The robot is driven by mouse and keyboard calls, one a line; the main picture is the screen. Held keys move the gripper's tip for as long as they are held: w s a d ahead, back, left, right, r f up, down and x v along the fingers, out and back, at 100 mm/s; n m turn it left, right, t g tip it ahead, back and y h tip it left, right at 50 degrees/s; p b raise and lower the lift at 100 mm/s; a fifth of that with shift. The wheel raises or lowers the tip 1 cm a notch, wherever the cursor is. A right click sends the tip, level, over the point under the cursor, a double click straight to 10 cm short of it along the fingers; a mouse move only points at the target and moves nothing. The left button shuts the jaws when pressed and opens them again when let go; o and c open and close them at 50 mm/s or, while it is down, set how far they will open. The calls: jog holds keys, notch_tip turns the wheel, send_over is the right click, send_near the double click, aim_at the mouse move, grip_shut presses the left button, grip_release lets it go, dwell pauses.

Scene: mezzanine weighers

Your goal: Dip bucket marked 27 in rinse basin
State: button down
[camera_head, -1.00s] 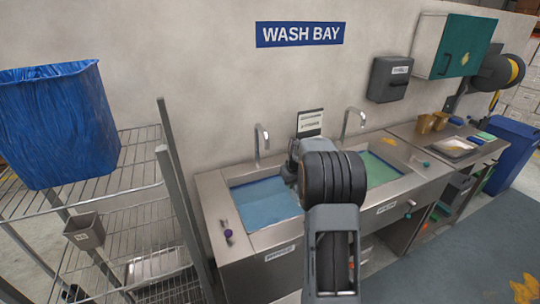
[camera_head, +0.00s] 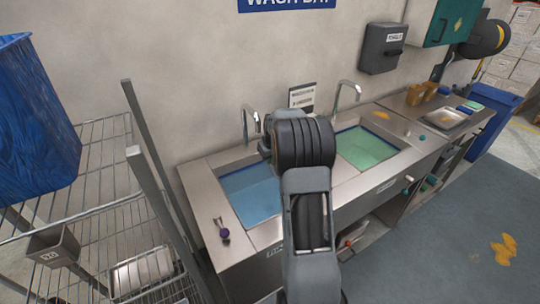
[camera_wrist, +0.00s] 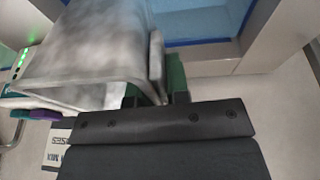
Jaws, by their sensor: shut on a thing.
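My gripper (camera_wrist: 160,94) is shut on a grey, blurred bucket-like thing (camera_wrist: 85,45) in the wrist view. Its number does not show, so I cannot tell whether it is bucket 27. In the head view my arm hides the gripper and the held thing. The sink has a left basin (camera_head: 250,192) with blue liquid and a right basin (camera_head: 366,146) with green liquid. The front labels are too small to read, so I cannot tell which is for rinsing. Blue liquid (camera_wrist: 190,22) also shows at the top of the wrist view, beyond the held thing.
A wire shelf (camera_head: 100,203) at the left holds a small grey bucket (camera_head: 52,246), its number unclear, and a blue bin (camera_head: 35,120).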

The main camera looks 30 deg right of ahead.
notch_tip(320, 180, down, 24)
jog(key=b, duration=1.7)
dwell(2.2)
jog(key=shift+r+p, duration=6.95)
jog(key=shift+r, duration=4.6)
